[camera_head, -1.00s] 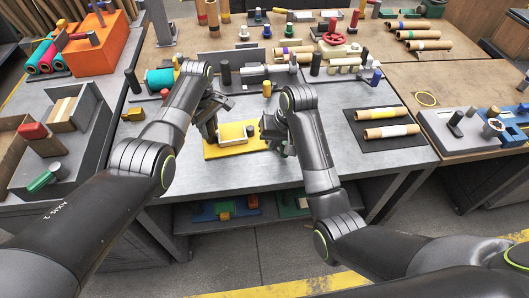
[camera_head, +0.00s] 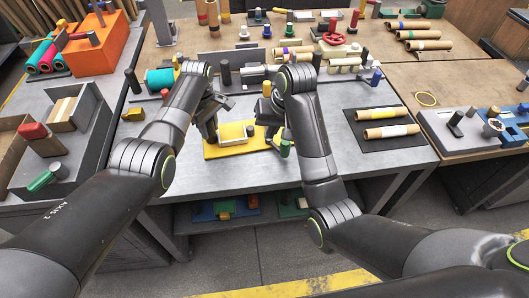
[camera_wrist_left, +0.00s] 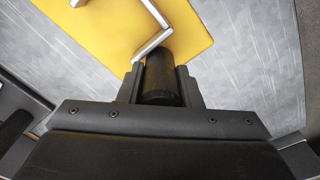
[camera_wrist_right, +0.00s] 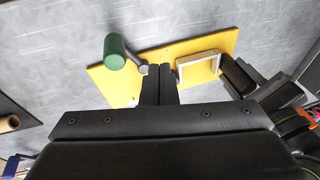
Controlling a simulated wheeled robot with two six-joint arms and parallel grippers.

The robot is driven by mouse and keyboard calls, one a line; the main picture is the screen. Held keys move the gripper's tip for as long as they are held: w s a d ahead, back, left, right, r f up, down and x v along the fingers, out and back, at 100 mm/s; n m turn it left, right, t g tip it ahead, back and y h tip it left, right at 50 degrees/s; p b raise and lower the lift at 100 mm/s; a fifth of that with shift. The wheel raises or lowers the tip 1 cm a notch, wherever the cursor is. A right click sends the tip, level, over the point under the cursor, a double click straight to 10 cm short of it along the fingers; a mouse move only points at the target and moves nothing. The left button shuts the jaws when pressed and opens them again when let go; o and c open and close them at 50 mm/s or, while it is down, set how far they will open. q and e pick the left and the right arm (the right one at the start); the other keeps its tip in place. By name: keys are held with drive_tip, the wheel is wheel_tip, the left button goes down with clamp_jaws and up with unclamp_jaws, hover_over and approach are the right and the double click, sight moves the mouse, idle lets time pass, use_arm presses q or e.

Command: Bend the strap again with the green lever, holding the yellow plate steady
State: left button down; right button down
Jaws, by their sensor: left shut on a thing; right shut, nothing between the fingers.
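The yellow plate (camera_head: 212,151) lies flat on the grey bench, with a pale block on it. A bent metal strap (camera_wrist_left: 154,38) shows above the plate in the left wrist view and as a pale angular frame in the right wrist view (camera_wrist_right: 199,68). My left gripper (camera_head: 210,134) is shut on a black post (camera_wrist_left: 162,75) at the plate's left side. The green lever (camera_head: 285,149) stands at the plate's right edge; its green knob and grey arm show in the right wrist view (camera_wrist_right: 115,50). My right gripper (camera_wrist_right: 159,72) is shut and empty, over the plate beside the lever's arm.
Two tan rolls (camera_head: 390,131) lie on a dark mat to the right. Grey bins (camera_head: 40,150) are at the far left. The bench in front of the plate is clear.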

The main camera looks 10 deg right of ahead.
use_arm(q)
drive_tip(key=shift+f, duration=0.1)
unclamp_jaws()
idle(0.8)
drive_tip(key=shift+r, duration=0.2)
drive_tip(key=shift+r+p, duration=1.3)
drive_tip(key=shift+p, duration=0.4)
